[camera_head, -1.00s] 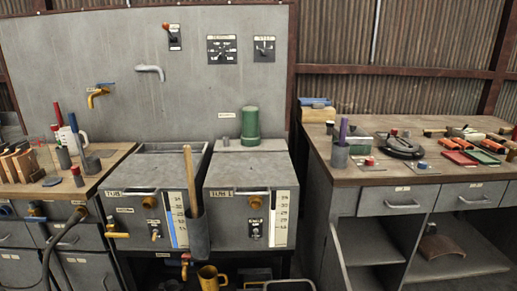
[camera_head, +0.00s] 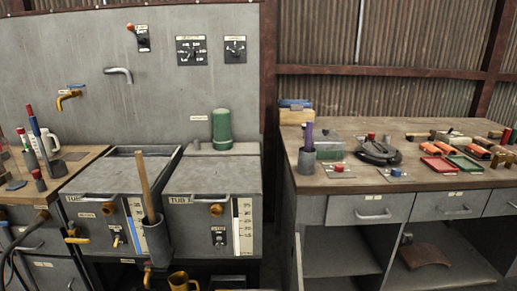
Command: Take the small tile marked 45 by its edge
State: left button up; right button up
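I cannot make out a small tile marked 45. A white strip with dark numbers (camera_head: 243,226) stands on the front of the right tub (camera_head: 200,231); its small figures are hard to read. Another numbered strip, partly blue, (camera_head: 136,224) is on the front of the left tub (camera_head: 92,233). Small pale labels sit on the benches and drawers, too small to read. Neither of my grippers is in view.
A wooden-handled stick stands in a grey holder (camera_head: 156,243) between the tubs. A green cylinder (camera_head: 222,129) stands behind the right tub. The right bench (camera_head: 400,180) carries a purple-handled tool in a cup (camera_head: 306,160), a black coil (camera_head: 378,151) and red and green blocks.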

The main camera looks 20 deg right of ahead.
aim_at(475, 150)
jog(key=l, duration=1.95)
jog(key=i+l, duration=0.1)
jog(key=l, duration=1.85)
